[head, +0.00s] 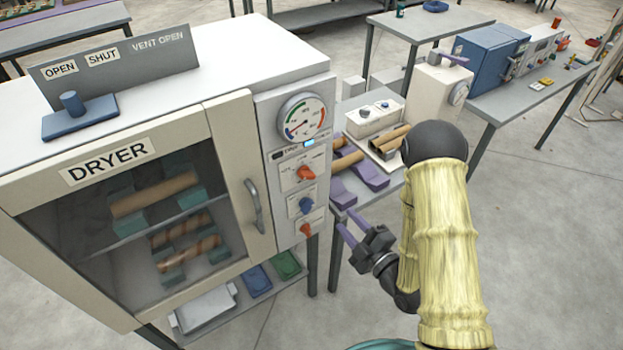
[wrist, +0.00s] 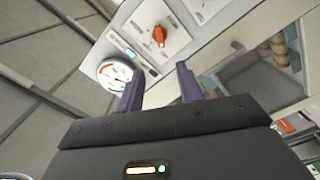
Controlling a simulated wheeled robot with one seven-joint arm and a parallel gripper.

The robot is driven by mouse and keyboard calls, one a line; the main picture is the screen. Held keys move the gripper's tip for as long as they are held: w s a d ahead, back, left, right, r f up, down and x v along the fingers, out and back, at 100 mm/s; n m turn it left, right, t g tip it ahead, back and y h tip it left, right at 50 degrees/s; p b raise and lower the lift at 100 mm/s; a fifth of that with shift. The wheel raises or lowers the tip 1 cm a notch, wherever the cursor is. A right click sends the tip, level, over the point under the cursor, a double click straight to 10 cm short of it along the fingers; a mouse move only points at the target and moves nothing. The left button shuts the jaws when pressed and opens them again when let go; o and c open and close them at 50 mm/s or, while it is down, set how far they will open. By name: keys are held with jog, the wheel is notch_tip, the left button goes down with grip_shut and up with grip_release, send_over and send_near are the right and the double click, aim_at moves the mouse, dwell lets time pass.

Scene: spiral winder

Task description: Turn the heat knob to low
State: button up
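The dryer (head: 228,140) has a control panel on its right front. Under a round gauge (head: 302,117) sit an upper orange knob (head: 305,173), a blue knob (head: 305,206) and a lower orange knob (head: 306,229). Their labels are too small to read, so I cannot tell which is the heat knob or its setting. My gripper (head: 346,222) is open and empty, right of the panel and apart from it. In the wrist view, my gripper's purple fingers (wrist: 160,76) are spread, with an orange knob (wrist: 158,35) and the gauge (wrist: 114,74) beyond them.
The dryer's door handle (head: 254,206) juts out left of the knobs. The dryer's glass door is closed over brown tubes on racks. A bench (head: 378,195) with purple cradles and tubes stands behind my gripper. Trays (head: 257,281) lie on the lower shelf. The floor at front right is clear.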

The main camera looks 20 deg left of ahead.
jog(key=shift+a+f, duration=0.1)
jog(key=b, duration=0.8)
send_near(309, 179)
jog(key=p+x, duration=0.5)
jog(key=x, duration=0.3)
jog(key=shift+w+a+r, duration=0.1)
jog(key=shift+r, duration=0.1)
jog(key=shift+w+a+f, duration=0.1)
jog(key=shift+w+a, duration=0.2)
jog(key=shift+a, duration=0.05)
grip_shut()
